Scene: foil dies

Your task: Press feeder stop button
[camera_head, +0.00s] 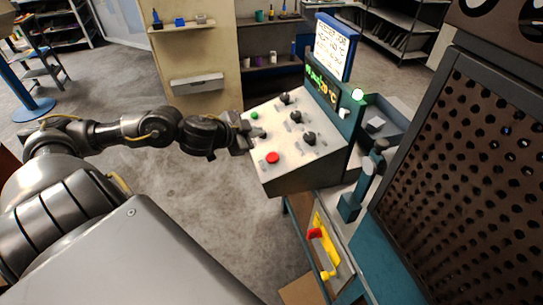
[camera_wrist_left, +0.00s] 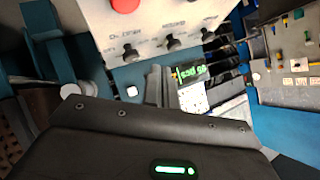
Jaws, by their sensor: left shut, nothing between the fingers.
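The control panel (camera_head: 290,165) has a pale sloped face with a red button (camera_head: 272,157) at its lower left. A green button (camera_head: 254,115) sits at its upper left, and several black knobs (camera_head: 308,138) stand to the right. My left gripper (camera_head: 243,137) is at the panel's left edge, between the green and red buttons. Its fingers look shut and empty in the left wrist view (camera_wrist_left: 158,84). The red button (camera_wrist_left: 125,4) shows at that view's top edge, apart from the fingertips. Contact with the panel cannot be told. My right gripper is not in view.
A green-digit display (camera_head: 322,88) and a blue-framed sign (camera_head: 333,47) rise behind the panel. A perforated dark guard (camera_head: 460,170) stands at right. A red and yellow handle (camera_head: 323,245) is below the panel. Open floor (camera_head: 195,190) lies to the left.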

